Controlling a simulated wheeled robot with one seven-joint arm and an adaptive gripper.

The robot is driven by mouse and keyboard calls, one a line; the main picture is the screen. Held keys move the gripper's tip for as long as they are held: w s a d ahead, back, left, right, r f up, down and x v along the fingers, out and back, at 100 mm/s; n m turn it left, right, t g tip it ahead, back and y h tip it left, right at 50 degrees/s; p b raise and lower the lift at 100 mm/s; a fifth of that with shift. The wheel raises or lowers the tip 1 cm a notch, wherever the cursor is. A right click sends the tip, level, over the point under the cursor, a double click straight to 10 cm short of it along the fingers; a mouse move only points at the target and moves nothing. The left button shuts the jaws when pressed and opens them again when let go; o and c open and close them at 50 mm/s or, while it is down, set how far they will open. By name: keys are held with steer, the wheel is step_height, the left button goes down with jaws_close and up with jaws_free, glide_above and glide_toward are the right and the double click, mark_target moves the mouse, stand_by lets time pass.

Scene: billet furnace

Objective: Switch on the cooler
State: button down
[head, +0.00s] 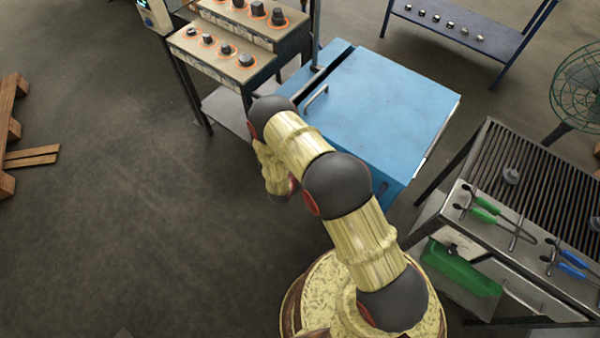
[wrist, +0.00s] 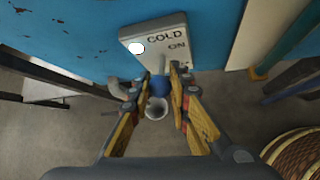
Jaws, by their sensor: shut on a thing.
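The cooler appears to be the blue cabinet (head: 385,105) in the head view, right of the arm. In the wrist view its blue wall (wrist: 80,35) carries a pale switch plate (wrist: 146,38) lettered "COLD" and "ON", with a white round spot. My gripper (wrist: 161,75) is at the plate's lower edge, its fingers closed around a small switch lever. A blue round part (wrist: 160,87) shows between the fingers. The lever is mostly hidden by the fingers, so its exact position is unclear. In the head view my arm hides the gripper.
A control bench with knobs (head: 225,65) stands behind and left of the cabinet. A grated table (head: 535,180) with green and blue tongs is at the right, and a green fan (head: 578,85) stands behind it. A wooden pallet (head: 10,130) lies far left.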

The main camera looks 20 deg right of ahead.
steer(key=c, duration=1.6)
jaws_free()
steer(key=shift+d, duration=0.1)
steer(key=shift+c, duration=0.2)
steer(key=v, duration=1.2)
steer(key=shift+f, duration=0.1)
